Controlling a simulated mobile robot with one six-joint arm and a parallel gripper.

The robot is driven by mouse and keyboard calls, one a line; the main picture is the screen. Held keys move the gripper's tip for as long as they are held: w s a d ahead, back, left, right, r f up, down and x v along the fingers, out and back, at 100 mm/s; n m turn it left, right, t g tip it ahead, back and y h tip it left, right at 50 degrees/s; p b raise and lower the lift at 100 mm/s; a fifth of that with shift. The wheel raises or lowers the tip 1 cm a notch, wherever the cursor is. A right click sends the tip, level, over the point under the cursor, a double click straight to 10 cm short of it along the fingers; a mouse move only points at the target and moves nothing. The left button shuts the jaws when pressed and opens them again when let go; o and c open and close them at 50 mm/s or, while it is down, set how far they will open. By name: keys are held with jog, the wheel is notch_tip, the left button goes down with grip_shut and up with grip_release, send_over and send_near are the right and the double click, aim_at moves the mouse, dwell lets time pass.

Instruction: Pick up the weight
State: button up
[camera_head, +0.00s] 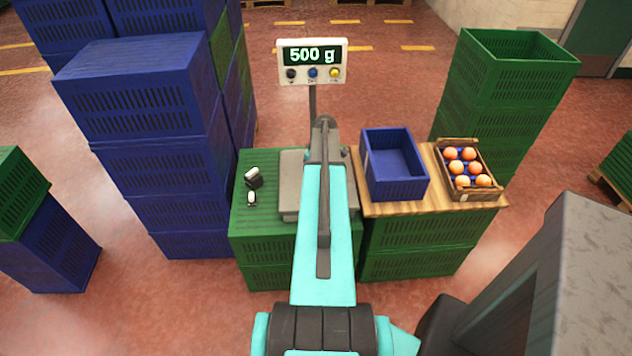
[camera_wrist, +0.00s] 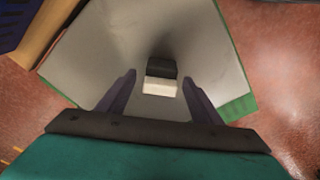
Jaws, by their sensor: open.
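A weight (camera_wrist: 161,69) with a black part and a white part stands on the grey scale plate (camera_wrist: 205,45) in the wrist view. My gripper (camera_wrist: 158,80) is open, with one finger on each side of the weight and a gap on both sides. I cannot tell how high the fingertips are above the plate. In the head view my arm hides this weight and part of the scale plate (camera_head: 289,190). The scale display (camera_head: 312,56) reads 500 g. Two other black-and-white weights, a larger one (camera_head: 254,178) and a smaller one (camera_head: 251,198), are left of the scale.
The scale and loose weights are on a green crate (camera_head: 262,222). To the right, a wooden board (camera_head: 437,205) bears an empty blue crate (camera_head: 394,188) and a wooden box (camera_head: 472,196) of several oranges. Tall blue crates (camera_head: 150,150) stand left, green crates (camera_head: 505,90) at back right.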

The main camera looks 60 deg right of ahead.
grip_shut()
dwell(0.4)
jog(key=shift+r, duration=0.25)
jog(key=shift+r+b, duration=0.4)
jog(key=shift+r, duration=0.45)
jog(key=shift+s+a+r+b, duration=0.3)
jog(key=shift+s+r, duration=0.05)
jog(key=shift+r, duration=0.35)
jog(key=s+a+r+b, duration=0.1)
jog(key=s+a+b, duration=0.2)
jog(key=s+a, duration=0.6)
jog(key=s, duration=0.3)
jog(key=shift+r, duration=0.25)
jog(key=shift+s, duration=0.1)
